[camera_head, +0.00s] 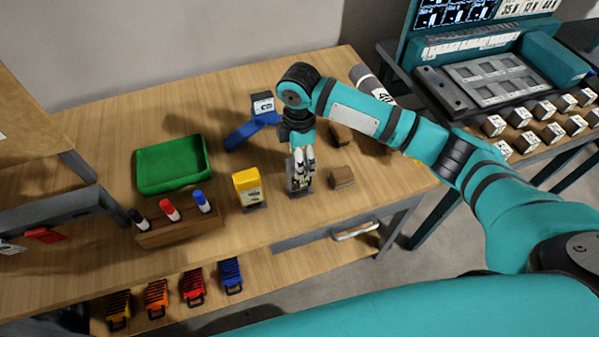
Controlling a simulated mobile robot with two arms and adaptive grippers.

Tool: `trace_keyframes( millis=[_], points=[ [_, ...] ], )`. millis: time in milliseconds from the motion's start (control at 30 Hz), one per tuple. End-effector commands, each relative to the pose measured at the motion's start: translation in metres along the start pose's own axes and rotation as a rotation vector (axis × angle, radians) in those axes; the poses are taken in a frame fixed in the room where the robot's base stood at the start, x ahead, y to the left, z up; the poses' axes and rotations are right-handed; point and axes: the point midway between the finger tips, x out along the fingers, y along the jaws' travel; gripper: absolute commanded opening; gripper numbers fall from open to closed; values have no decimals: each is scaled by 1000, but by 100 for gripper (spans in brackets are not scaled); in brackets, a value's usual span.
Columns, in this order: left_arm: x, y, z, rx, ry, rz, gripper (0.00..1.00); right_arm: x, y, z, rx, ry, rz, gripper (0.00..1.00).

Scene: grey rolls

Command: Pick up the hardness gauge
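My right gripper (304,157) points down over the table, with its fingertips at the top of a small dark grey device (298,188). The fingers partly hide this device, and I cannot tell whether they grip it or are just around it. A yellow device (247,185) with a pale label stands upright to the left of it. A blue device (250,130) with a small pale display head stands behind, left of my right wrist. No name is readable on these, so which one is the hardness gauge is not certain. My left gripper is not in view.
A green tray (172,163) and a wooden holder (180,229) with several markers lie to the left. Brown blocks (342,177) sit right of the gripper. A grey roll (363,76) lies behind my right arm. A teal machine (552,60) stands far right.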

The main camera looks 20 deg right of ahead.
Motion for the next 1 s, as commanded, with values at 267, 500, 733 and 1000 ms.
trace_keyframes(
  millis=[267,500,733,1000],
  points=[
    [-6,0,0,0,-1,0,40,22,-1,0,-1,0,0,60],
    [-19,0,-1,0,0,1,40,56,-4,-1,0,0,-1,60],
    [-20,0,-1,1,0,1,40,70,-4,0,-1,0,2,60],
    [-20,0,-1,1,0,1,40,70,-4,-1,-1,1,2,44]
  ],
)
